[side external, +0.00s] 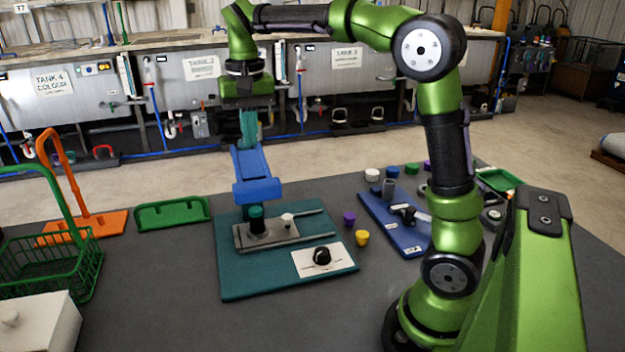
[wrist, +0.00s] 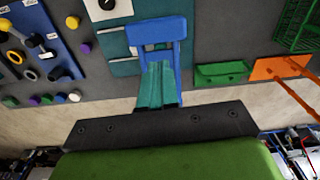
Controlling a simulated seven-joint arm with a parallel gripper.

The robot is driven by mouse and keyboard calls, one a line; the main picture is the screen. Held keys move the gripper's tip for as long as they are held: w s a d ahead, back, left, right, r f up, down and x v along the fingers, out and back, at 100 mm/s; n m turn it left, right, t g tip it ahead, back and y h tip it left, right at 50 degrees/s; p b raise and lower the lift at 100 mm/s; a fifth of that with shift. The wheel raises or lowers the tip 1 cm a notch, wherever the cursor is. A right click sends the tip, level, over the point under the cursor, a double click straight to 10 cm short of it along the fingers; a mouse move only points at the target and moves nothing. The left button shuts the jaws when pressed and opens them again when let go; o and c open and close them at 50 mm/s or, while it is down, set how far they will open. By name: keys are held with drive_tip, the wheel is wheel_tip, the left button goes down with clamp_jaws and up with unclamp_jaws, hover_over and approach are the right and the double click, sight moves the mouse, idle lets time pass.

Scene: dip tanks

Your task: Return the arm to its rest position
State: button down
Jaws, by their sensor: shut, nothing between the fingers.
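My arm is raised and arched over the grey table. My gripper (side external: 249,143) points down with its teal fingers together and nothing between them. It hangs above and behind a blue stand-like piece (side external: 254,172). In the wrist view, the closed fingers (wrist: 155,68) point toward the same blue piece (wrist: 160,31), which overlaps their tips in the picture. I cannot tell whether they touch.
A green basket (side external: 75,263), an orange upright handle (side external: 85,228) and a green tray (side external: 173,214) stand left. A blue board (side external: 395,225) with tools and several coloured caps lies right. Tanks (side external: 75,88) line the back. Bare table shows at front.

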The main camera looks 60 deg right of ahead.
drive_tip(key=s+a+f+n+t+y, duration=0.1)
drive_tip(key=s+a+f+n+t, duration=0.1)
drive_tip(key=s, duration=0.6)
drive_tip(key=s+a+f+n+t+y, duration=0.1)
drive_tip(key=s+a+f+n+t, duration=0.1)
drive_tip(key=s, duration=0.6)
drive_tip(key=a+f+t, duration=0.1)
drive_tip(key=a+t, duration=0.1)
drive_tip(key=a, duration=0.1)
drive_tip(key=shift+s+a+f+t, duration=0.3)
drive_tip(key=shift+s+a+t, duration=0.1)
drive_tip(key=c, duration=1.8)
unclamp_jaws()
drive_tip(key=shift+c, duration=0.2)
